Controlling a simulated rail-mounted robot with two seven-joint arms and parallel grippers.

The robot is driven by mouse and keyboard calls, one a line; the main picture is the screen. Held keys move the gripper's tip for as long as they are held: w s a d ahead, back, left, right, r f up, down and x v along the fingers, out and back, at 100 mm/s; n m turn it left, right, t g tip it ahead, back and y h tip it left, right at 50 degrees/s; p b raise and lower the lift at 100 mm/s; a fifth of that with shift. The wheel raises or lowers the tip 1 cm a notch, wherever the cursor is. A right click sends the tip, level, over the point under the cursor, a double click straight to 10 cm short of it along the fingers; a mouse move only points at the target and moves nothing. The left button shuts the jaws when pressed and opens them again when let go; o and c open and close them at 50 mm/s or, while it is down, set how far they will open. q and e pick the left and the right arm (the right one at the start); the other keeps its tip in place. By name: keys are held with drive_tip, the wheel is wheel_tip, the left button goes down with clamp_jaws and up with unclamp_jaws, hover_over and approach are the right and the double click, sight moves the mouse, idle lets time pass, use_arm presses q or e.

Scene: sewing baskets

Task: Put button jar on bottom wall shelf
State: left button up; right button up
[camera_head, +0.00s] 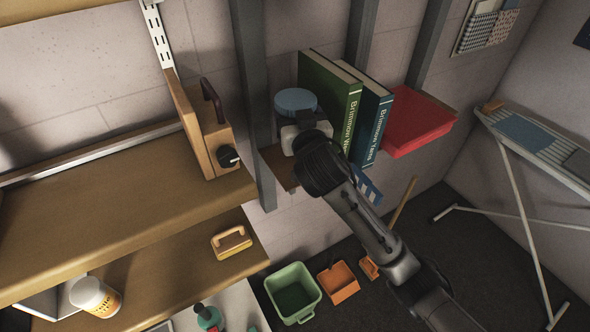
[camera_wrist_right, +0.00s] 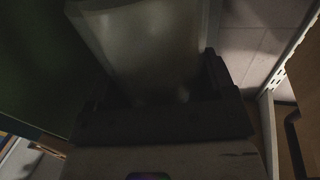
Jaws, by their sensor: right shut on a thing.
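A pale jar with a blue lid (camera_head: 295,101), which I take for the button jar, is upright in my right gripper (camera_head: 301,128). The gripper is shut on it. In the right wrist view the jar (camera_wrist_right: 145,50) is a pale, dim body between the dark fingers (camera_wrist_right: 158,98). The jar is beside a green book, over the left end of a small brown shelf (camera_head: 280,169); I cannot tell if it touches that shelf. Wooden shelf boards lie to the left, an upper one (camera_head: 110,200) and a lower one (camera_head: 175,275). My left gripper is not in view.
A wooden case (camera_head: 205,130) stands at the upper board's right end. A grey post (camera_head: 252,100) separates the two sides. Much of the upper board is bare.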

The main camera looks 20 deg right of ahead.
wheel_tip(320, 180, down, 4)
drive_tip(key=shift+f+p, duration=0.15)
drive_tip(key=shift+p, duration=0.2)
wheel_tip(320, 180, down, 5)
drive_tip(key=shift+r+p, duration=0.1)
drive_tip(key=shift+p, duration=0.4)
drive_tip(key=shift+f, duration=0.2)
drive_tip(key=shift+f, duration=0.1)
drive_tip(key=shift+f, duration=0.15)
drive_tip(key=o, duration=1.1)
drive_tip(key=shift+o, duration=0.2)
